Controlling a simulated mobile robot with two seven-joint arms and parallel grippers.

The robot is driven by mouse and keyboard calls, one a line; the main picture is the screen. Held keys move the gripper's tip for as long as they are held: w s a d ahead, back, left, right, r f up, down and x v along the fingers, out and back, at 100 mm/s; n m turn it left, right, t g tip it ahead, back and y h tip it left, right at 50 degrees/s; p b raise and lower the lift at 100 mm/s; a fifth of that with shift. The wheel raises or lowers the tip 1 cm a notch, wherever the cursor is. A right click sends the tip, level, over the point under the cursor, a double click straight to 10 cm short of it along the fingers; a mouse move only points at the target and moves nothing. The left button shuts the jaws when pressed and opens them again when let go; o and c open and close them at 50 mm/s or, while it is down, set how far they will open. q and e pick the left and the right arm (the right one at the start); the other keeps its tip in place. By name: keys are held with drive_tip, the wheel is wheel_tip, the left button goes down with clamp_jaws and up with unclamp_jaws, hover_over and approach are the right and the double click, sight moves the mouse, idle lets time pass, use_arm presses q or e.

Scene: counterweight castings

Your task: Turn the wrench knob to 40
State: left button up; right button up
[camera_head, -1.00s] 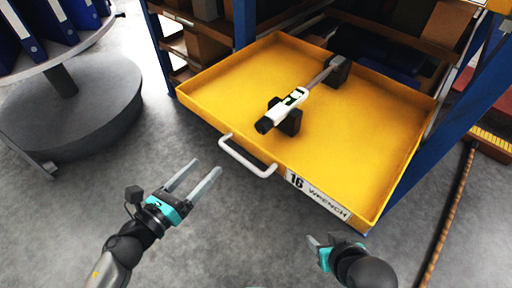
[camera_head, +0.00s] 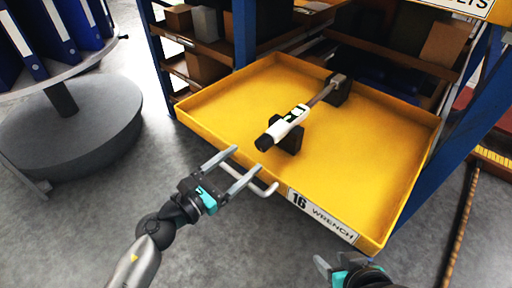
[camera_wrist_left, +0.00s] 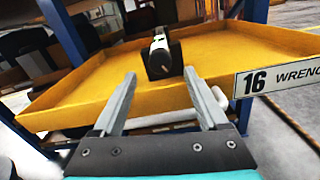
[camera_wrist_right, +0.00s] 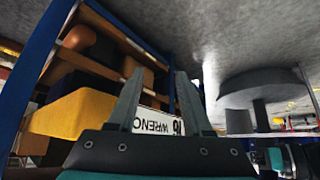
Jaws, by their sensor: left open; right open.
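The wrench (camera_head: 303,111) lies across dark supports in the yellow drawer (camera_head: 372,158). It has a white body with a small dark-green display and a black knob end (camera_head: 264,143) towards me. In the left wrist view the wrench (camera_wrist_left: 160,46) is seen end-on beyond the fingers. My left gripper (camera_head: 237,166) is open and empty, at the drawer's front edge by the white handle (camera_head: 262,187), short of the knob. My right gripper (camera_head: 325,265) is open and empty, low in front of the drawer's right corner. The knob's setting is too small to read.
A label (camera_head: 322,216) reading "16 WRENCH" is on the drawer front. Blue rack posts (camera_head: 244,34) stand at the drawer's sides. A round grey stand with blue binders (camera_head: 52,35) is at the left. The grey floor in front is clear.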

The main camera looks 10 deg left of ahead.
sight(260, 146)
use_arm(q)
drive_tip(key=shift+x, duration=2.8)
clamp_jaws()
